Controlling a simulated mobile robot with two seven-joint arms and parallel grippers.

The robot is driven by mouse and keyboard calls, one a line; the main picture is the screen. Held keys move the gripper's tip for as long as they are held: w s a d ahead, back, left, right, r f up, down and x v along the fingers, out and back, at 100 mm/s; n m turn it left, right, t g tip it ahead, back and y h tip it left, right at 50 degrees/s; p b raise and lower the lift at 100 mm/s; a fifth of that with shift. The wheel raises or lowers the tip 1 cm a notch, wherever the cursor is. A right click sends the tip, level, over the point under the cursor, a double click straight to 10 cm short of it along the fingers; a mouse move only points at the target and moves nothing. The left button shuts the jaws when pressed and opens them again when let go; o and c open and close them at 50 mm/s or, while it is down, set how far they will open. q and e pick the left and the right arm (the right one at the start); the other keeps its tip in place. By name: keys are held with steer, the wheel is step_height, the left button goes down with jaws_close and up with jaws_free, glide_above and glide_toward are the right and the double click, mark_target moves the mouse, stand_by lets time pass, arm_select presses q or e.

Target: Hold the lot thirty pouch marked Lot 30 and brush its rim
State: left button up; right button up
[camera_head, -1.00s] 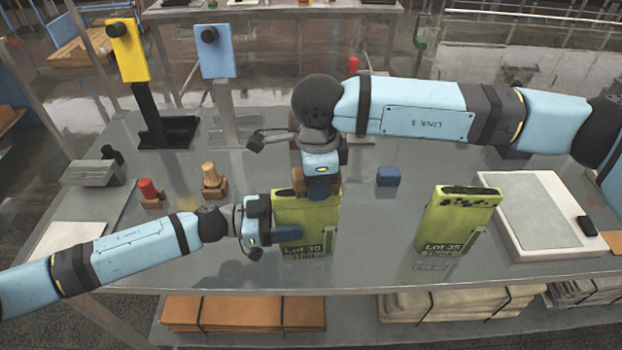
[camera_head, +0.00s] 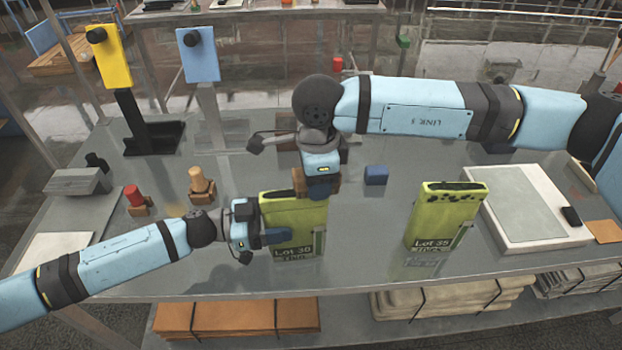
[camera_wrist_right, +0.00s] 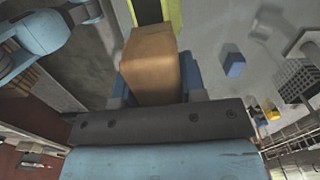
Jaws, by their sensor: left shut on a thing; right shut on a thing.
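The yellow-green pouch marked Lot 30 (camera_head: 288,220) stands upright at the front middle of the table, its dark opening on top. My left gripper (camera_head: 262,235) is shut on its left side. My right gripper (camera_head: 321,185) is above the right end of the pouch's rim, pointing down, shut on a brown block-like brush (camera_head: 332,176). The brush body (camera_wrist_right: 153,65) fills the jaws in the right wrist view, with the pouch's edge (camera_wrist_right: 175,14) beyond it. The bristles are hidden, so I cannot tell whether they touch the rim.
A second pouch marked Lot 35 (camera_head: 447,215) stands to the right, near a white flat device (camera_head: 530,210). A blue block (camera_head: 376,175) lies behind. Red-topped (camera_head: 135,195) and tan-topped (camera_head: 198,180) pieces and yellow (camera_head: 110,58) and blue (camera_head: 198,55) posts stand left.

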steer(key=shift+d, duration=0.2)
steer(key=shift+r, duration=3)
arm_select(q)
steer(key=o, duration=0.8)
steer(key=shift+a, duration=0.1)
